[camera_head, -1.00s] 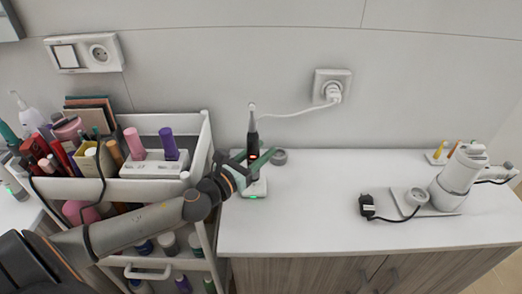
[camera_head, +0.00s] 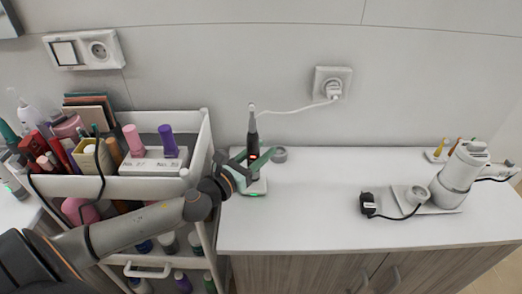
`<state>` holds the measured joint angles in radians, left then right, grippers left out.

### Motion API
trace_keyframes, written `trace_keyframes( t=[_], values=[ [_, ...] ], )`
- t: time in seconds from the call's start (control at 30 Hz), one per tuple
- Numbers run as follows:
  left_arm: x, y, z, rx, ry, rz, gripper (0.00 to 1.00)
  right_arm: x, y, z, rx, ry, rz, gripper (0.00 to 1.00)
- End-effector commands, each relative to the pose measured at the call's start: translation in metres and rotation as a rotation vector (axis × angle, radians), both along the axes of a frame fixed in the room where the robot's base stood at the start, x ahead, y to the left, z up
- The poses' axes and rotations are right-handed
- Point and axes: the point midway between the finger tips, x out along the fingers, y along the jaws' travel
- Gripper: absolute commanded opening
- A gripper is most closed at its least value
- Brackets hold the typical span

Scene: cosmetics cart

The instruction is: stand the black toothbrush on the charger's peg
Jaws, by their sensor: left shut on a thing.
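The black toothbrush (camera_head: 252,139) stands upright with its light head up, at the left end of the white counter. The white charger (camera_head: 259,188) is directly below it, with a green light on its front edge. My left gripper (camera_head: 250,161) is shut around the toothbrush's body, its green fingers to either side. The fingers partly hide the lower body, and I cannot tell whether the brush's bottom is seated on the peg. The peg itself is hidden. My right gripper is not in view.
A small grey round item (camera_head: 279,155) stands just behind the charger. A white cord runs to the wall socket (camera_head: 332,84). The crowded cosmetics cart (camera_head: 150,188) is at left. The counter's middle is clear; a black plug (camera_head: 368,204) and white appliance (camera_head: 460,172) are at right.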

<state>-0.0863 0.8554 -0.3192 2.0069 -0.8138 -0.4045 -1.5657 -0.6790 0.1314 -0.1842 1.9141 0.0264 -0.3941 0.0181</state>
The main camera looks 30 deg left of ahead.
Motion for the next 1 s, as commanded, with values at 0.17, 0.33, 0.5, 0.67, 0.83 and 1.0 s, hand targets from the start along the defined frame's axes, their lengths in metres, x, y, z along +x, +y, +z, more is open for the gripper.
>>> trace_keyframes(
  t=[0.17, 0.33, 0.5, 0.67, 0.83, 1.0],
  values=[
    [0.0, 0.0, -0.005, 0.0, -0.001, 0.0, 0.0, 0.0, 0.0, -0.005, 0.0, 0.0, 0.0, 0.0],
    [0.0, 0.0, -0.01, 0.0, -0.001, 0.0, 0.0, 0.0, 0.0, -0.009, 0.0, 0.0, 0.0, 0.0],
    [0.0, 0.0, -0.014, 0.0, 0.0, 0.0, 0.0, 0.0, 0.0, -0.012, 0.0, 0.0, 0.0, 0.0],
    [0.0, 0.0, -0.016, 0.0, -0.001, 0.0, 0.42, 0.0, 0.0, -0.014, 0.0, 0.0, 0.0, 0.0],
    [0.0, 0.0, -0.016, 0.0, 0.0, 0.0, 0.61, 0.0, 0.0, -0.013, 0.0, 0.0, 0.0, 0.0],
    [0.0, 0.0, -0.016, 0.0, 0.0, 0.0, 0.73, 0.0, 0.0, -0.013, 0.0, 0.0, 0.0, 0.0]
  ],
)
